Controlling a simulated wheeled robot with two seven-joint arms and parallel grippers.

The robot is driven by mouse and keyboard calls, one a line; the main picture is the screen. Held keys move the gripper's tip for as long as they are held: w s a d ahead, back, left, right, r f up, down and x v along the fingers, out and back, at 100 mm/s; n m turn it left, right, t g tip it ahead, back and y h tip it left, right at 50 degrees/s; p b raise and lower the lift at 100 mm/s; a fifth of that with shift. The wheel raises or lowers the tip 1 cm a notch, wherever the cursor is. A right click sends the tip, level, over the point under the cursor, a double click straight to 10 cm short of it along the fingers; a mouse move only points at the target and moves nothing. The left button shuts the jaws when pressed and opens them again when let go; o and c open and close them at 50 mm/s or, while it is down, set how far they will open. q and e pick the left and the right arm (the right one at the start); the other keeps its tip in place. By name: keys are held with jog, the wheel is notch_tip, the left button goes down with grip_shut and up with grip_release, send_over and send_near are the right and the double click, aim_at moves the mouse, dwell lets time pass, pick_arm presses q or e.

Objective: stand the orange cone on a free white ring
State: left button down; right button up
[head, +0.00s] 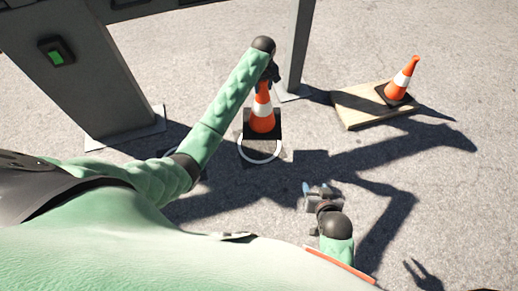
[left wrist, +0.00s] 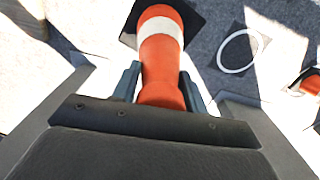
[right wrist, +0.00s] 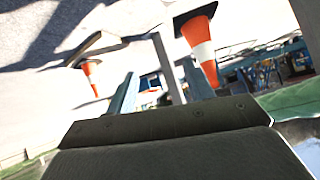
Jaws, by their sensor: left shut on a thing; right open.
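My left gripper (head: 268,75) is shut on the upper part of an orange cone (head: 262,120) with a white band and a black square base. In the head view the base overlaps the far part of a white ring (head: 260,160), whose near arc shows. In the left wrist view the held cone (left wrist: 162,60) is between the fingers, and a white ring (left wrist: 222,57) lies apart, to the right of its base. I cannot tell how high the base is. The held cone also shows in the right wrist view (right wrist: 200,45). My right gripper (head: 318,190) is open and empty.
A second orange cone (head: 398,82) stands on a wooden board (head: 352,115) at the right. Grey metal posts (head: 105,75) with foot plates stand at the back. A pale arc (head: 203,177) peeks out beside my left arm.

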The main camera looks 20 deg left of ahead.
pick_arm(q)
jog(key=w+d+f+n+b, duration=0.2)
jog(key=w+d+f+b, duration=0.2)
jog(key=f, duration=0.2)
jog(key=w+d+f+n+b, duration=0.2)
jog(key=w+d+f+b, duration=0.2)
jog(key=f, duration=0.3)
pick_arm(e)
jog(key=w+a+f+t+y, duration=0.2)
jog(key=w+a+f+t, duration=0.15)
jog(key=f+t, duration=0.35)
pick_arm(q)
jog(key=s+a+f, duration=0.2)
jog(key=a, duration=0.1)
jog(key=s+a+f, duration=0.2)
jog(key=a, duration=0.1)
jog(key=s+a+f+b, duration=0.1)
jog(key=s+a+f, duration=0.1)
jog(key=a, duration=0.2)
jog(key=shift+f, duration=0.35)
notch_tip(320, 180, down, 4)
jog(key=shift+s+b, duration=0.1)
jog(key=shift+b, duration=0.45)
pick_arm(e)
notch_tip(320, 180, up, 24)
jog(key=w+d+t+y, duration=0.1)
jog(key=t, duration=0.6)
jog(key=shift+d+t+y, duration=0.25)
jog(key=shift+t+y, duration=0.05)
jog(key=shift+w, duration=0.1)
